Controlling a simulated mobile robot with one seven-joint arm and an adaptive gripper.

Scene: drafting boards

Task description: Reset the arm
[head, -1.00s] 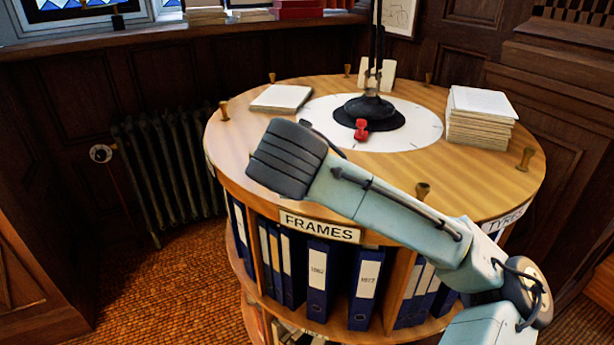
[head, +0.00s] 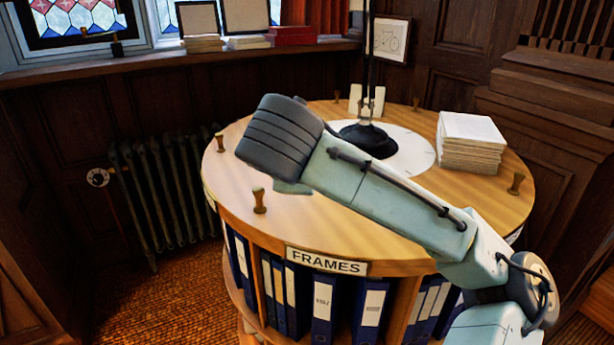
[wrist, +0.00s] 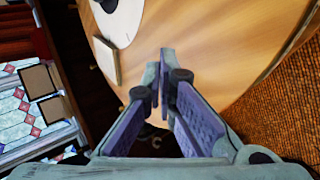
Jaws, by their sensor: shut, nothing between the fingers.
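My gripper (wrist: 165,56) shows in the wrist view with its two fingers closed together at the tips and nothing between them. It points out over the round wooden table, which fills the upper right of that view. In the head view my arm crosses in front of the round table (head: 470,220), its grey joint at the upper left end. My gripper cannot be made out there.
On the table are a black stand (head: 366,140) on a white disc, a stack of paper (head: 470,145) and several wooden pegs. Blue binders (head: 324,305) fill the shelf below. A radiator (head: 165,195) stands at the left. A pad (wrist: 107,62) lies near the stand.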

